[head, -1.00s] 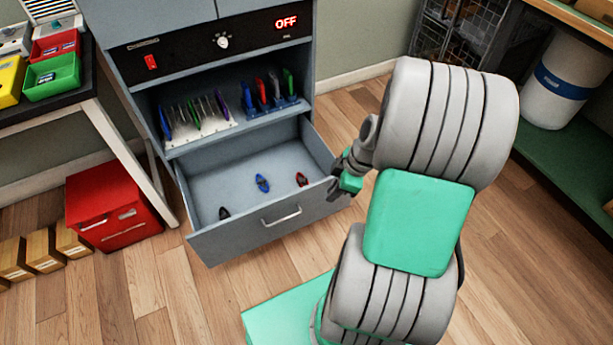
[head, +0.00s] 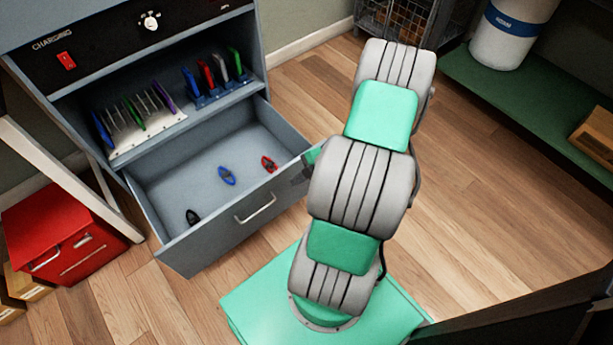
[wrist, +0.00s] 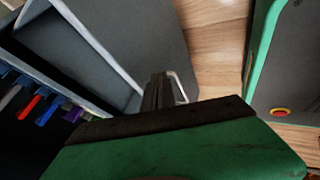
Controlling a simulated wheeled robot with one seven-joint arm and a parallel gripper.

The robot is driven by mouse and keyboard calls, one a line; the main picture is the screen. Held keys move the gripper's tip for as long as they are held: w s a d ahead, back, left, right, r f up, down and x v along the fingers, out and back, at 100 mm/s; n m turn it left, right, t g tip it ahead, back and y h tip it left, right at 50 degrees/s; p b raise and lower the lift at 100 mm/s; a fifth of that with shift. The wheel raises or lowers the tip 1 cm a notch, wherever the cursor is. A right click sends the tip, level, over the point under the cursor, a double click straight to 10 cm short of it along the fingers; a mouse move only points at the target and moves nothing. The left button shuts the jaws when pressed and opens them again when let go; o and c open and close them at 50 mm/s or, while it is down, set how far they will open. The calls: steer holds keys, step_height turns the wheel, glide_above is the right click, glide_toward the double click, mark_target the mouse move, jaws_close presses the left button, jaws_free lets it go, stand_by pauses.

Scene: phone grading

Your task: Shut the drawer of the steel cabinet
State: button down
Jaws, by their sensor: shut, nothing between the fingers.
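The steel cabinet (head: 75,88) stands at the left in the head view. Its bottom drawer (head: 225,232) is pulled out, with a bar handle (head: 256,209) on its front. A black, a blue and a red small object lie inside. My gripper (head: 304,172) is at the right end of the drawer front, partly hidden behind my arm. In the wrist view my gripper's fingers (wrist: 158,92) are together and empty, close beside the handle (wrist: 178,87) in the picture. I cannot tell whether they touch the drawer.
Racks of coloured phones (head: 140,122) stand on the shelf above the drawer. A red box (head: 62,232) sits on the floor left of the cabinet. A green low shelf (head: 530,115) with a white drum (head: 510,35) is at the right. Wooden floor between is clear.

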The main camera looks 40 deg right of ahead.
steer(key=shift+w+d+r, duration=0.1)
steer(key=shift+w+r, duration=0.1)
steer(key=shift+w, duration=1.65)
